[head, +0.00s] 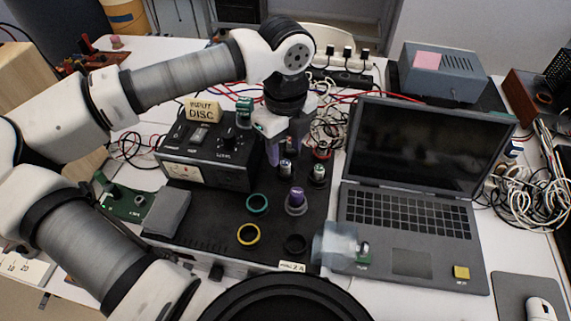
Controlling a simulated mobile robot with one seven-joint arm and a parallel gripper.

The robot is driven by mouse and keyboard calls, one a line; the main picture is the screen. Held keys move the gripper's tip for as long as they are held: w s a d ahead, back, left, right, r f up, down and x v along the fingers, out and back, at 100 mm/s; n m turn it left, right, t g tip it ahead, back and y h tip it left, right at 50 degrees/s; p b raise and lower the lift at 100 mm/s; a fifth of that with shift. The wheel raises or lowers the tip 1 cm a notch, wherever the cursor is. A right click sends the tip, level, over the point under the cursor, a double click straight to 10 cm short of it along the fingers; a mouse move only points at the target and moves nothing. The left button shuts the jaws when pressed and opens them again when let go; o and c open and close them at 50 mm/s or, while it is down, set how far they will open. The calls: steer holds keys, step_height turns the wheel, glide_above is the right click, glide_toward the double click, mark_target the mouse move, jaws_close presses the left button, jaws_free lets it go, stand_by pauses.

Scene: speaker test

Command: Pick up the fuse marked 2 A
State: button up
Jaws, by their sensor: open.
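Several small upright fuse-like pieces stand on the black mat (195,232). One has a purple top (296,197), one a grey-teal top (286,167) and one a dark green top (318,171). Markings on them are too small to read. A white tag (292,266) at the mat's front edge seems to read 2 A; a dark ring (295,243) lies just behind it. My gripper (284,148) is open, pointing down over the back of the mat, behind and left of the purple-topped piece. A purplish strip shows by its left finger; I cannot tell whether it is a separate piece.
A teal ring (257,203) and yellow ring (248,235) lie on the mat. A black instrument box (208,157) stands left, an open laptop (415,215) right. A translucent cup (331,243) lies at the mat's right edge.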

mark_target(286, 163)
step_height(286, 163, down, 4)
steer(key=shift+f+p, duration=0.1)
steer(key=shift+p, duration=0.45)
steer(key=shift+w, duration=0.1)
jaws_close()
